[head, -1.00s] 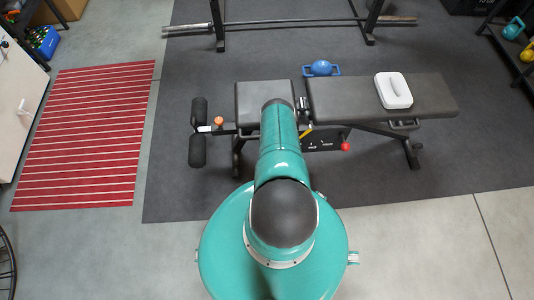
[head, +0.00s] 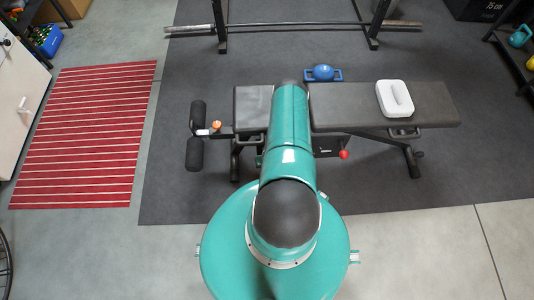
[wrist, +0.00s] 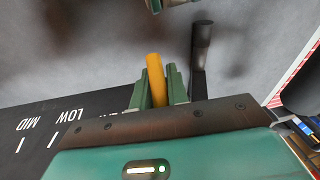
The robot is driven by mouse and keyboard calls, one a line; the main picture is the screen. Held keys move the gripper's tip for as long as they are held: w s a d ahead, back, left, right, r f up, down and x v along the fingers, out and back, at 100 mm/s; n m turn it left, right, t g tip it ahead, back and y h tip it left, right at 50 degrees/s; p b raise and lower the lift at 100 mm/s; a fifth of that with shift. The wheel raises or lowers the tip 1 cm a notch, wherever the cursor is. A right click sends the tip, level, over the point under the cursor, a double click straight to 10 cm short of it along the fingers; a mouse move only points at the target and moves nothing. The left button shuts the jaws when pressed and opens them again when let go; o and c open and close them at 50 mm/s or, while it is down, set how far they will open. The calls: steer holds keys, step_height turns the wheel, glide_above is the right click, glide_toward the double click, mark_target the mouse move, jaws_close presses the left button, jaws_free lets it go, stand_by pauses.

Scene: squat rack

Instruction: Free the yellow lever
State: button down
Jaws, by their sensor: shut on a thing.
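The yellow lever (wrist: 155,72) stands between the two green fingers of my gripper (wrist: 158,86) in the wrist view. The fingers are shut on it, and its rounded end sticks out past them. In the head view my teal arm reaches to the bench (head: 424,104) and hides both the gripper and the lever. A black plate (wrist: 62,128) marked LOW and MID lies left of the gripper in the wrist view. A dark rod (wrist: 201,48) stands just right of the fingers.
A red knob (head: 344,155) sits under the bench, right of my arm. An orange knob (head: 216,125) is by the foam rollers at left.

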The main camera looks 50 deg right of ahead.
steer(key=shift+s+r+g+y, duration=0.2)
steer(key=shift+g+y, duration=0.1)
steer(key=shift+g, duration=0.1)
steer(key=shift+a, duration=0.2)
steer(key=c, duration=1.4)
jaws_free()
steer(key=shift+o, duration=0.2)
step_height(320, 180, up, 14)
steer(key=s+d, duration=0.1)
steer(key=shift+s+d+f, duration=0.2)
steer(key=shift+s, duration=0.15)
